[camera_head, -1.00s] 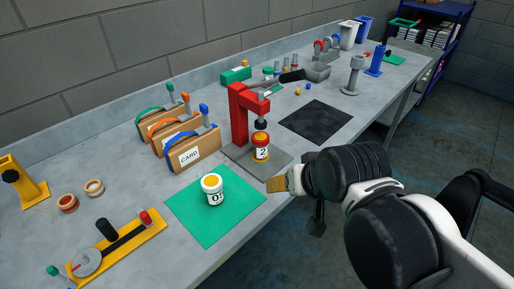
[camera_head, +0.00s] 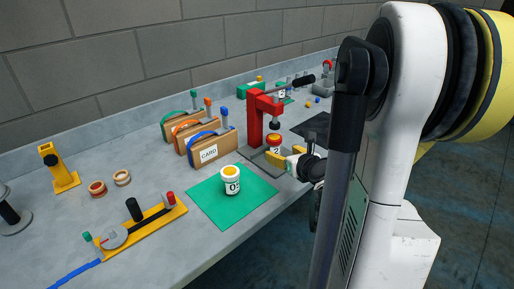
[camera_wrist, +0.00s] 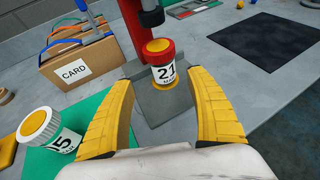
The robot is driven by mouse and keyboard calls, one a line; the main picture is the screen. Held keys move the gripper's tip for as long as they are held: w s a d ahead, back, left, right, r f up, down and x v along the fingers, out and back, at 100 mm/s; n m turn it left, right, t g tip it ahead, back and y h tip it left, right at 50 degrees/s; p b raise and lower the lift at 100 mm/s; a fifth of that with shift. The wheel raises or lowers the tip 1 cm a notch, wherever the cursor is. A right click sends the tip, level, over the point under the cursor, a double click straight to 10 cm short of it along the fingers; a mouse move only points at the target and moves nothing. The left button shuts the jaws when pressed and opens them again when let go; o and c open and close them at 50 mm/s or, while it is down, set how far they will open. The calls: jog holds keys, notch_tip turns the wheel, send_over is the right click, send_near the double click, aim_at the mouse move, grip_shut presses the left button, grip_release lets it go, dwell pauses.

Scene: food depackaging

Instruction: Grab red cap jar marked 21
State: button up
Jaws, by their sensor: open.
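The jar marked 21 (camera_wrist: 163,69) has a red cap with a yellow top and a white label. It stands upright on the grey base (camera_wrist: 167,106) of the red press (camera_head: 256,120), under the press's dark plunger. It also shows in the head view (camera_head: 274,144), partly hidden by my gripper. My gripper (camera_wrist: 160,80) is open, its two yellow fingers spread on either side in front of the jar, with nothing between them that I can see touching. In the head view my gripper (camera_head: 284,158) is at the press base's front right.
A white-capped jar (camera_head: 231,180) with a yellow top stands on the green mat (camera_head: 205,201), left of my gripper. A cardboard box marked CARD (camera_head: 211,151) stands behind. A dark mat (camera_wrist: 265,47) lies right of the press. The yellow gauge fixture (camera_head: 150,227) lies front left.

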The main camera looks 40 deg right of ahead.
aim_at(276, 149)
jog(key=b+x, duration=0.1)
jog(key=x, duration=0.3)
jog(key=b+x, duration=0.2)
jog(key=x, duration=0.3)
jog(key=shift+d+f, duration=0.25)
jog(key=shift+f, duration=0.05)
jog(key=shift+s+r, duration=0.1)
jog(key=c, duration=1.4)
jog(key=shift+r, duration=0.1)
